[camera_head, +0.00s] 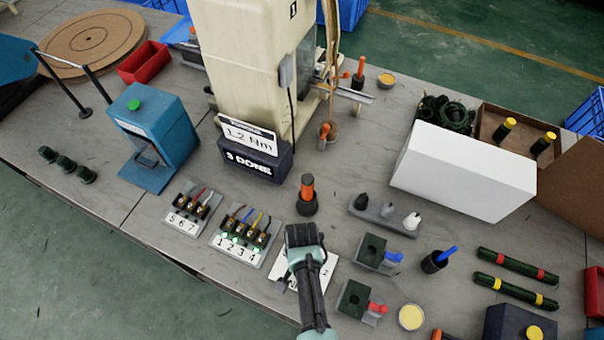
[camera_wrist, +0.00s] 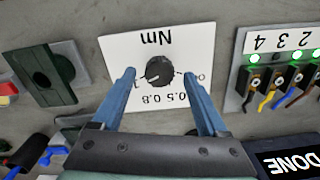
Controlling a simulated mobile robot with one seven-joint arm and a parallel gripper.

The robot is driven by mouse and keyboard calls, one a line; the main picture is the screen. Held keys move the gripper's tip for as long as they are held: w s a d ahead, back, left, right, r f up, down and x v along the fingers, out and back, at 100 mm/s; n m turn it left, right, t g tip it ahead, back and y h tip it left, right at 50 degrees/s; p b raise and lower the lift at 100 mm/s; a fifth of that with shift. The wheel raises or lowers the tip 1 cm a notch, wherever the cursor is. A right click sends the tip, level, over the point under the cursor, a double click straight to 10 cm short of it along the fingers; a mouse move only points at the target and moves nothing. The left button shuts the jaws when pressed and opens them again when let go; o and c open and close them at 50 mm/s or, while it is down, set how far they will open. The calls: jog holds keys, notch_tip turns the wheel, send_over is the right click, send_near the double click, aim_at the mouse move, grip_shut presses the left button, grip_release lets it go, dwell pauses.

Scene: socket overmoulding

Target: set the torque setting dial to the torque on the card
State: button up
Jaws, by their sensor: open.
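The torque dial is a black round knob (camera_wrist: 160,71) on a white plate (camera_wrist: 120,47) printed with "Nm", "0.5", "0.8" and partly covered marks. My gripper (camera_wrist: 159,74) is open, with one blue finger on each side of the knob and a gap to it on both sides. I cannot tell how far its tips are above the plate, nor clearly where the knob points. In the head view my gripper (camera_head: 303,238) hides the knob, and part of the plate (camera_head: 322,270) shows beside it. The card (camera_head: 248,137) reads "1.2 Nm" and stands above a dark "3 DONE" box (camera_head: 257,163).
Left of my gripper are numbered terminal blocks (camera_head: 242,245), with green lights lit on the 1-4 block. An orange-and-black tool (camera_head: 307,195) stands just behind. Dark green fixtures (camera_head: 372,252) are close on the right, with a white box (camera_head: 465,170) beyond.

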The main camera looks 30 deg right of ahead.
notch_tip(320, 180, up, 12)
dwell(0.4)
dwell(0.5)
